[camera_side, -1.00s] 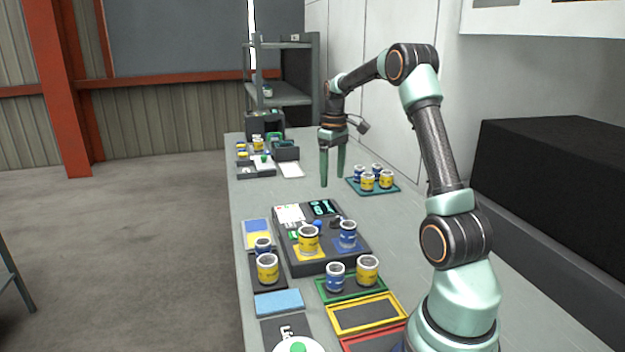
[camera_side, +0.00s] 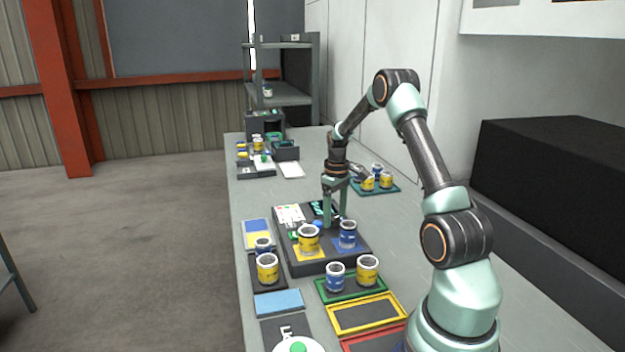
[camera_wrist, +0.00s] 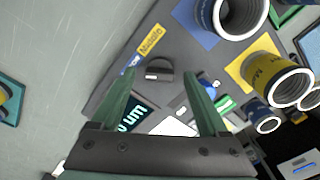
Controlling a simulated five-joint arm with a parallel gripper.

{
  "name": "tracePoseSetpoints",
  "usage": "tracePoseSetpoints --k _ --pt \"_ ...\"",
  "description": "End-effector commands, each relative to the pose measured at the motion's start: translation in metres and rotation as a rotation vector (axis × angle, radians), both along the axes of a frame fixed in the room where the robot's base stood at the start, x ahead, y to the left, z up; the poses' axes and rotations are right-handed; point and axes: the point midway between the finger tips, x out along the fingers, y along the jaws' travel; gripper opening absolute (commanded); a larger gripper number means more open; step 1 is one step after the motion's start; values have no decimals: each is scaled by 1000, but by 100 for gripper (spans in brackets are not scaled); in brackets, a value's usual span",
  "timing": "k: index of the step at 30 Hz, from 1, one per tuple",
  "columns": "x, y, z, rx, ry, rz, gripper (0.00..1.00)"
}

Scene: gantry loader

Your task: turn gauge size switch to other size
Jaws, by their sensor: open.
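The gauge (camera_side: 300,263) is a dark grey box on the bench, with a lit display, buttons, and a yellow and a blue pad. Its size switch looks to be the dark round knob (camera_wrist: 158,69) in the wrist view, beside a yellow label (camera_wrist: 151,40) and a blue label (camera_wrist: 131,64). A light mark shows on the knob's ridge. My gripper (camera_side: 335,222) is open and empty, pointing down over the gauge. In the wrist view the knob appears between my fingertips (camera_wrist: 160,76); I cannot tell their height above it. In the side view my fingers hide the knob.
A yellow-banded cup (camera_side: 308,240) and a blue-banded cup (camera_side: 348,235) stand on the gauge's pads, close to my fingers. More cups stand on a green-framed tray (camera_side: 350,293) in front and a teal tray (camera_side: 390,189) behind. Bare bench lies right of the gauge.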

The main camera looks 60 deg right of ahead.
Motion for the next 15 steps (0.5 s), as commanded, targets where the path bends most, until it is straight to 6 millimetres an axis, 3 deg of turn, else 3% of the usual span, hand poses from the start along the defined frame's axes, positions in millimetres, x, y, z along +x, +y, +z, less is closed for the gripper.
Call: tracePoseSetpoints --k 10,15 --pt "0 0 -4 0 0 0 78" --pt "0 0 -4 0 0 0 12"
